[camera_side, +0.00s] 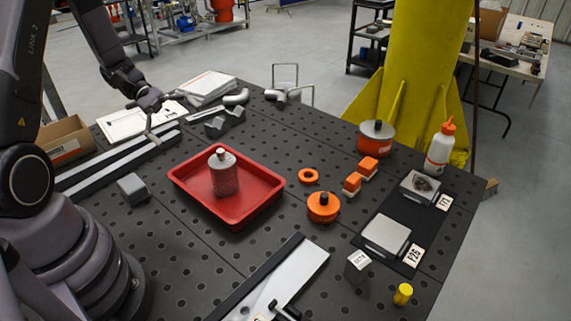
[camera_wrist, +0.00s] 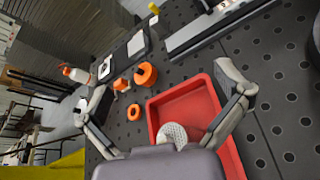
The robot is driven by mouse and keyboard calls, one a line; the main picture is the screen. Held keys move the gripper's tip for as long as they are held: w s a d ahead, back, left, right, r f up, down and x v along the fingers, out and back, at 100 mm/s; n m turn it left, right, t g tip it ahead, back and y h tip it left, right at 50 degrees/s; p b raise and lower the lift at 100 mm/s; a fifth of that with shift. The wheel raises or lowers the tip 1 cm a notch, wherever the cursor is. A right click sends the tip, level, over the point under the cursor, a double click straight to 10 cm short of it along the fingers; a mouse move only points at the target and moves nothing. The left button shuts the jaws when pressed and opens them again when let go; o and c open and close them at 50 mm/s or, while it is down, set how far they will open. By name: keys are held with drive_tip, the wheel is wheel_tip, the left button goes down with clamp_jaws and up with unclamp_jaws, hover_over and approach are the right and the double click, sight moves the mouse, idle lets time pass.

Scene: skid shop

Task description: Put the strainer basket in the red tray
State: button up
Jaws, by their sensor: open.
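The strainer basket (camera_side: 224,178) is a grey mesh cylinder with a knob on top. It stands upright inside the red tray (camera_side: 258,208), on its floor, in the side view. In the wrist view the basket (camera_wrist: 172,132) shows in part inside the red tray (camera_wrist: 158,112); my gripper's body hides the rest. My gripper (camera_side: 144,121) is up and to the left of the tray in the side view, apart from the basket. In the wrist view my gripper (camera_wrist: 168,88) has its fingers spread wide with nothing between them.
An orange ring (camera_side: 308,175) and an orange round part (camera_side: 323,207) lie right of the tray. A grey V-block (camera_side: 224,121) and pipe elbows (camera_side: 237,97) lie behind it. Long metal rails (camera_side: 118,160) lie to the left. A black mat (camera_side: 372,252) holds labelled parts at right.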

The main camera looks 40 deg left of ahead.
drive_tip(key=s+d+r+m+t+y, duration=0.2)
drive_tip(key=s+r+m+y, duration=0.4)
drive_tip(key=s+r+m, duration=0.1)
drive_tip(key=s+d+r+m+t+y, duration=0.2)
drive_tip(key=s+r+m+y, duration=0.5)
drive_tip(key=r, duration=0.3)
